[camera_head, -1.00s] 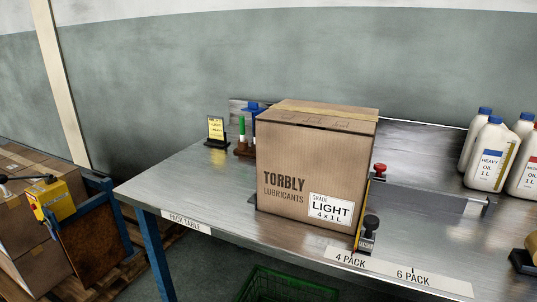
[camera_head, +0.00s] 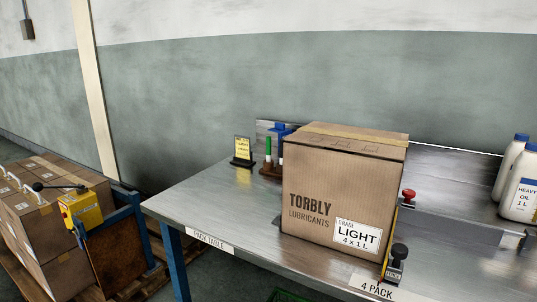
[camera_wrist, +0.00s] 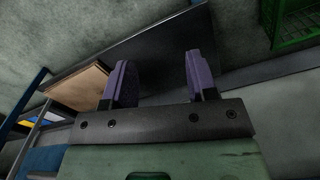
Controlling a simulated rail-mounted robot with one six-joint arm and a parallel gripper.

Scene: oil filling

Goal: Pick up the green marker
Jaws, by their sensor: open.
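The green marker (camera_head: 268,149) stands upright in a small brown holder (camera_head: 270,171) at the back left of the pack table, just left of the large carton. A blue item (camera_head: 280,132) stands beside it, partly hidden by the carton. My gripper does not show in the head view. In the wrist view my gripper (camera_wrist: 157,75) has its two purple fingers spread apart with nothing between them. The marker does not show in the wrist view.
A sealed TORBLY carton (camera_head: 335,200) stands on the pack table (camera_head: 215,205). A small yellow sign (camera_head: 242,150) stands left of the holder. Oil bottles (camera_head: 522,185) are at the right. The table's left part is clear. A green crate (camera_wrist: 295,22) shows in the wrist view.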

